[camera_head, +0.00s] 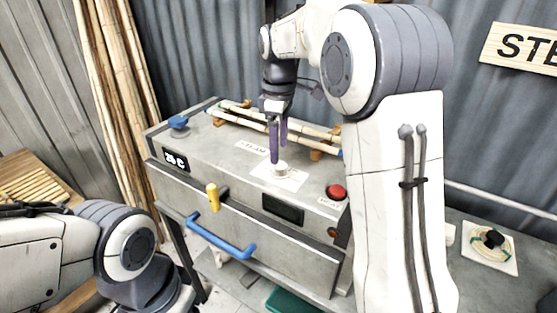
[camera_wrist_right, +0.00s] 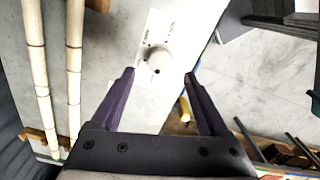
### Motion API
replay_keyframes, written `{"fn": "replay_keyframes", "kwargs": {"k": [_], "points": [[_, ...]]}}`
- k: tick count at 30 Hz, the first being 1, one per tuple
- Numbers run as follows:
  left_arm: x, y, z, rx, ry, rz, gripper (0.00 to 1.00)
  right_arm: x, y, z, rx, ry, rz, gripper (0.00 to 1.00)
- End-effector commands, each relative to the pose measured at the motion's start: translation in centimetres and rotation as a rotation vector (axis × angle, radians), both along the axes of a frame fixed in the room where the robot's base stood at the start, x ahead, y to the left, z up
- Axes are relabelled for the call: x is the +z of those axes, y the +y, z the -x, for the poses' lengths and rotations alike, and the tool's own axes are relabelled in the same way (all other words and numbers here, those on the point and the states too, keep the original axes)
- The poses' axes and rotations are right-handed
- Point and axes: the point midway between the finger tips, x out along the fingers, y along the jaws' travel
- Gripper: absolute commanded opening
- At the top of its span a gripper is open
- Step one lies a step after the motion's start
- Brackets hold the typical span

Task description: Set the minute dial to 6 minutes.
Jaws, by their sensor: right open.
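The minute dial is a round white knob (camera_head: 279,169) on a white scale plate (camera_head: 292,181) on top of the grey steam box (camera_head: 225,150). In the right wrist view the knob (camera_wrist_right: 158,60) shows just beyond and between the fingertips, with a dark mark on its near side. The printing on the plate is too small to read. My right gripper (camera_head: 279,154) points down over the knob, fingers apart, with nothing between them; the wrist view shows its two purple fingers (camera_wrist_right: 160,75). My left arm comes in at the lower left; its gripper is not visible.
Bamboo poles (camera_head: 255,120) lie on wooden rests along the box's back. A blue knob (camera_head: 178,122), red button (camera_head: 336,192), yellow handle (camera_head: 213,197), dark display (camera_head: 283,209) and blue door bar (camera_head: 220,238) surround the dial. A rope coil (camera_head: 489,245) lies at right.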

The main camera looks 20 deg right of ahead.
Motion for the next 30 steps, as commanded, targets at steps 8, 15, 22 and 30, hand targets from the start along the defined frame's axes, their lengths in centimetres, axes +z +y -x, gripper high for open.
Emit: {"fn": "replay_keyframes", "kwargs": {"k": [8,15,22,30], "points": [[0.8,0.0,0.0,0.000,0.000,0.000,0.57,-4.4,0.1,0.0,0.000,0.002,0.000,0.78],[0.9,0.0,0.0,0.000,0.000,0.000,0.57,-5.6,0.1,0.0,0.000,-0.001,0.000,0.78],[0.8,0.0,0.0,0.000,0.000,0.000,0.57,-5.6,0.0,0.0,-0.001,-0.001,0.000,0.67],[0.8,0.0,0.0,0.000,0.000,0.000,0.57,-5.6,0.0,0.0,-0.001,-0.001,0.000,0.00]]}}
